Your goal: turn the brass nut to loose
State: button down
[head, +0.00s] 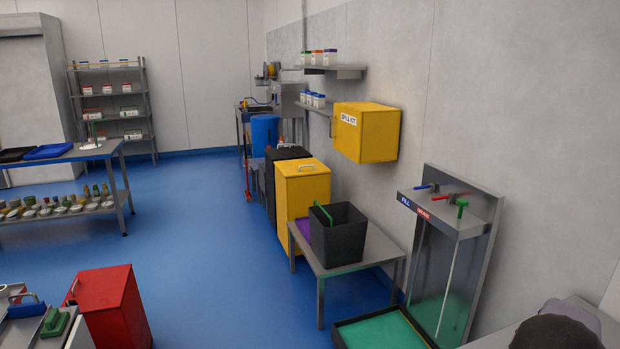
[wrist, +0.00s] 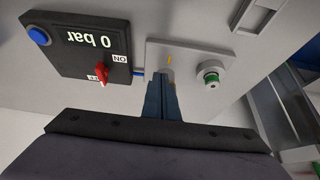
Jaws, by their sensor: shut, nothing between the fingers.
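In the wrist view, my gripper (wrist: 161,80) is shut and empty, its blue-grey fingers pointing at a light grey plate (wrist: 190,50) on a panel. A small yellow mark or piece (wrist: 170,59) shows on the plate just beyond the fingertips. I cannot tell whether it is part of the brass nut. The fingers cover part of the plate, so a nut there may be hidden. A silver round fitting (wrist: 211,74) with a green ring sits on the plate to the right of the fingers. I cannot make out my gripper or the nut in the head view.
In the wrist view, a dark box (wrist: 85,48) reading 0 bar upside down, with a red switch (wrist: 102,74) and blue button (wrist: 39,35), stands left of the plate. In the head view, a red bin (head: 105,305) stands at lower left; blue floor (head: 215,260) is clear.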

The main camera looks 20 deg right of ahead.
jog(key=shift+a, duration=0.2)
notch_tip(320, 180, up, 6)
jog(key=p, duration=0.4)
dwell(0.4)
